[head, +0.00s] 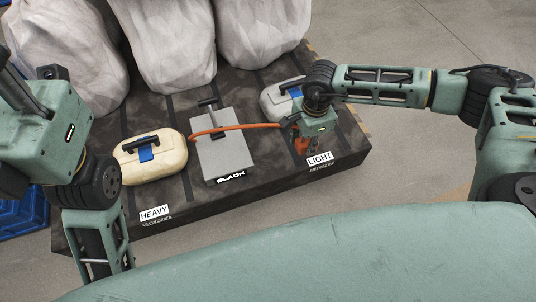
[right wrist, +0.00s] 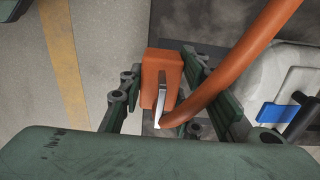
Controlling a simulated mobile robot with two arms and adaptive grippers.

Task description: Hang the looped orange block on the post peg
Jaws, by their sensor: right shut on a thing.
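The orange block (right wrist: 150,65) sits between the fingers of my right gripper (right wrist: 160,95) in the right wrist view, with a silvery strip on its side. In the head view my right gripper (head: 303,148) is shut on the block, above the right end of the dark platform. The block's orange loop (head: 245,127) stretches left across the grey plate marked SLACK (head: 228,158). The post peg (head: 210,115) rises from that plate with a dark crossbar on top. The loop crosses near the post; I cannot tell whether it goes around it. My left gripper's body (head: 48,125) shows at left; its fingers are unclear.
A cream case (head: 165,167) with a blue-tagged handle stands behind the HEAVY label (head: 154,213). A pale case (head: 272,103) stands near my right gripper, behind the LIGHT label (head: 319,158). Large whitish sacks (head: 165,45) line the back. A blue crate (head: 22,215) is at left.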

